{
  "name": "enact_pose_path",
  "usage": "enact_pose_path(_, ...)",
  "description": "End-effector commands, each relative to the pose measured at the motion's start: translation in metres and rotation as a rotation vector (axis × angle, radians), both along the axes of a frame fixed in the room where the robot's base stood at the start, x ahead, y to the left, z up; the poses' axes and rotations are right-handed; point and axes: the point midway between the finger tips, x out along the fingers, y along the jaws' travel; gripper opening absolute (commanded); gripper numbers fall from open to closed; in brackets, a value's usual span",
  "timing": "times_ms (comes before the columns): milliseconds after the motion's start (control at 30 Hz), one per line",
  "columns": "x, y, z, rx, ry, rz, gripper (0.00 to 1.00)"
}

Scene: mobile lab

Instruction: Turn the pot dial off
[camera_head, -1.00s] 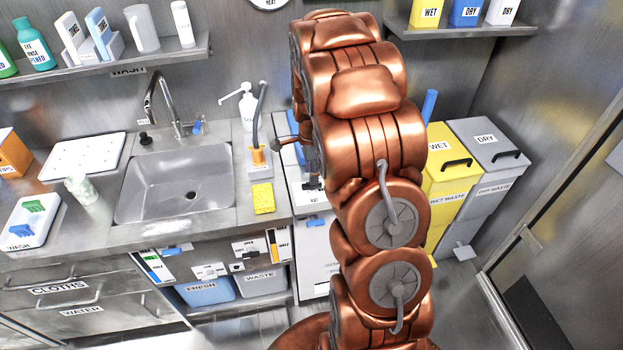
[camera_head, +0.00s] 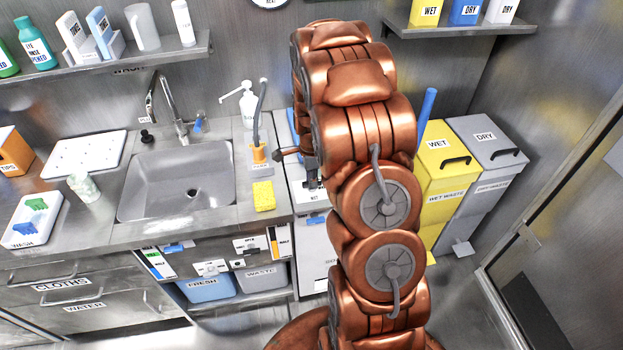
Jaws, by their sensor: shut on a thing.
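A white appliance with a small label stands right of the sink, against the counter's end (camera_head: 303,205). I take it to be the pot unit; my copper arm covers most of it. My gripper (camera_head: 313,184) shows only as a small dark part at the arm's left edge, low over the front of this unit. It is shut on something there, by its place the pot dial. The dial itself and the fingertips are too small and hidden to make out, so its setting cannot be read.
A steel sink (camera_head: 180,185) with a tap, a yellow sponge (camera_head: 263,196) and a white pump bottle (camera_head: 247,108) lie to the left. Yellow (camera_head: 447,180) and grey (camera_head: 487,150) waste bins stand to the right. A shelf (camera_head: 110,68) runs above the sink.

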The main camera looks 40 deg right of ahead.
Motion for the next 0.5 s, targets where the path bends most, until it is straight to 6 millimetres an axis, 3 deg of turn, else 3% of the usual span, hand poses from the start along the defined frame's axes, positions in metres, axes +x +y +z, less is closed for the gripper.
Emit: enact_pose_path(500,0.0010,-0.0004,-0.0013,-0.002,-0.004,0.032,0.00)
